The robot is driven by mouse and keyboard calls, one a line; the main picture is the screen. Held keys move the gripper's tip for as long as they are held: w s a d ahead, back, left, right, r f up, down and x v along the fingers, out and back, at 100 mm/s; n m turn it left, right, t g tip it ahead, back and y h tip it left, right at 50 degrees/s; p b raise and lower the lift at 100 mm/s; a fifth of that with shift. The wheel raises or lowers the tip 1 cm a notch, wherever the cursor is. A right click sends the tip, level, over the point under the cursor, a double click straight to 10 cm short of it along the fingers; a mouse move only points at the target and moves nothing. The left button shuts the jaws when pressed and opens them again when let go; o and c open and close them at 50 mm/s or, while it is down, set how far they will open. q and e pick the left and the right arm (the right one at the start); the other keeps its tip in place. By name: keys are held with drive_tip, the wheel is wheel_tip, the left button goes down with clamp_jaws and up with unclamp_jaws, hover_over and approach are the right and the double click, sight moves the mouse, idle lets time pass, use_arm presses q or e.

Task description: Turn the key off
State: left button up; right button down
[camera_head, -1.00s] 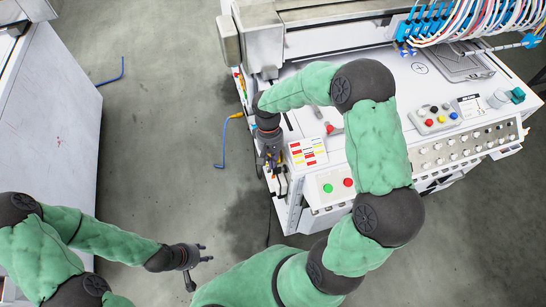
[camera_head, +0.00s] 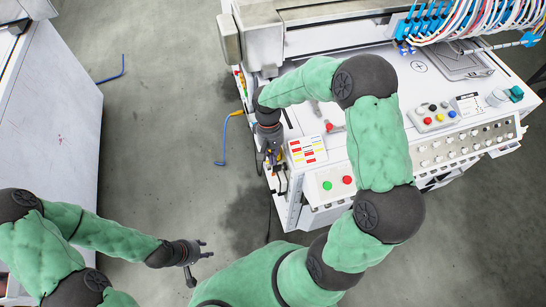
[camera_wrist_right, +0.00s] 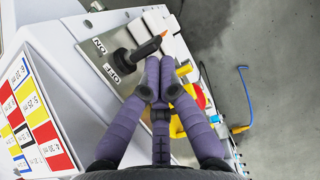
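In the right wrist view a black key-like lever (camera_wrist_right: 133,54) with an orange tip sits on a grey plate marked ON and OFF. In the head view my right gripper (camera_head: 270,157) is at the machine's left corner and hides the switch. My left gripper (camera_head: 205,249) is open and empty above the floor.
A red-and-yellow button (camera_wrist_right: 198,97) lies partly behind my right fingers. A colored label panel (camera_head: 308,149) and a box with green and red buttons (camera_head: 336,184) are close to the right. A blue cable (camera_head: 222,145) hangs beside the machine.

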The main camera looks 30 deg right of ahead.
drive_tip(key=v, duration=1.2)
drive_tip(key=shift+a+f, duration=0.1)
drive_tip(key=a+f+n+y, duration=0.1)
drive_tip(key=a+f, duration=0.5)
drive_tip(key=f, duration=0.5)
drive_tip(key=s+a+f+t+y, duration=0.1)
drive_tip(key=s+a+f, duration=0.4)
drive_tip(key=s+f, duration=0.2)
drive_tip(key=s+a+f+t+y, duration=0.1)
drive_tip(key=s+a+f, duration=0.4)
drive_tip(key=f, duration=0.6)
drive_tip(key=s+t, duration=0.1)
drive_tip(key=s, duration=0.1)
drive_tip(key=shift+s+m+t, duration=0.3)
drive_tip(key=shift+d+r, duration=0.1)
drive_tip(key=shift+r, duration=0.05)
